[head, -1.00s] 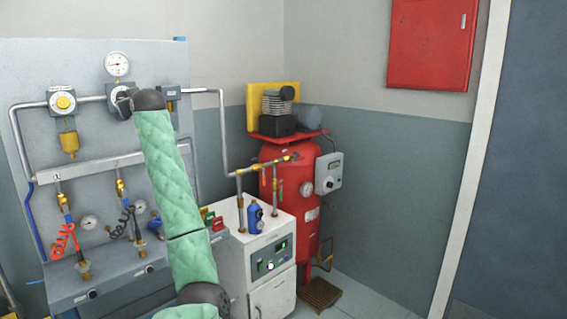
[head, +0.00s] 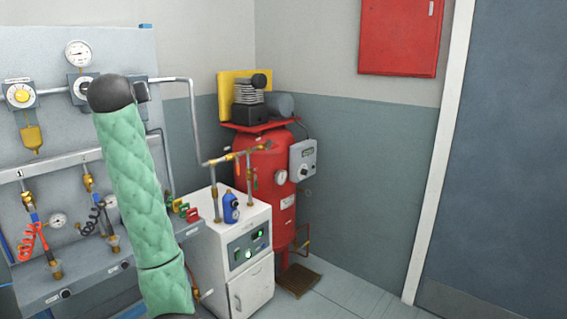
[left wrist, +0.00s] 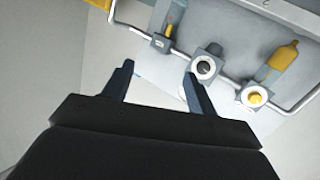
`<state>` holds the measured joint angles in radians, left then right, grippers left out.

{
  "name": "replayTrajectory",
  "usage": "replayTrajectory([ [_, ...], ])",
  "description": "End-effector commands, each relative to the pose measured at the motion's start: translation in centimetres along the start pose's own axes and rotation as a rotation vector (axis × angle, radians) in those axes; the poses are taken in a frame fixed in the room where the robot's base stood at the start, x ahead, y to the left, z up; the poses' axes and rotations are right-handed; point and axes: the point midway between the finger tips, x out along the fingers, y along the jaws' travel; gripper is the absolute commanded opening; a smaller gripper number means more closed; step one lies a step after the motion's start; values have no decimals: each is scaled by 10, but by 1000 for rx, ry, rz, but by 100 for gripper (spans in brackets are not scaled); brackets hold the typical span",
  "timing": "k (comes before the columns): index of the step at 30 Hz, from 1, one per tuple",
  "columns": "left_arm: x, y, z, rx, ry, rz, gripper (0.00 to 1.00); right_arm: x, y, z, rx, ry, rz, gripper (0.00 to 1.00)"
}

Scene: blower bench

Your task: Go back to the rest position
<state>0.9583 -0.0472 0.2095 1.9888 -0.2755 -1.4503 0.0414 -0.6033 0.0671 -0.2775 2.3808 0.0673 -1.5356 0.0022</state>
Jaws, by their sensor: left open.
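In the left wrist view my left gripper (left wrist: 157,80) is open, its two dark fingers apart with nothing between them. Beyond the fingertips is the bench panel with a dark-knobbed regulator (left wrist: 206,67) and a yellow-knobbed regulator (left wrist: 256,97). In the head view my green-sleeved arm rises in front of the grey panel (head: 60,110) and hides part of it. My right gripper is in neither view.
A white cabinet (head: 250,296) with a blue filter (head: 230,207) on top stands right of the panel. Behind it is a red air tank (head: 268,165) with a compressor (head: 250,100). A red wall box (head: 398,38) hangs at upper right. The floor at lower right (head: 350,295) is clear.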

Motion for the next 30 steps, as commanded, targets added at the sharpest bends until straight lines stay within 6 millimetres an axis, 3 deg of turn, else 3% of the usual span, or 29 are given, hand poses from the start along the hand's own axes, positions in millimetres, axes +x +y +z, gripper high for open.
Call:
replayTrajectory([
  [13, -56, 50, 173, 188, -189, 180, 58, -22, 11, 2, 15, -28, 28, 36],
  [21, -99, 62, 280, 270, -321, 268, 58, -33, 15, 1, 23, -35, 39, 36],
  [30, -156, 62, 390, 337, -472, 348, 58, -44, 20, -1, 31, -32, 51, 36],
])
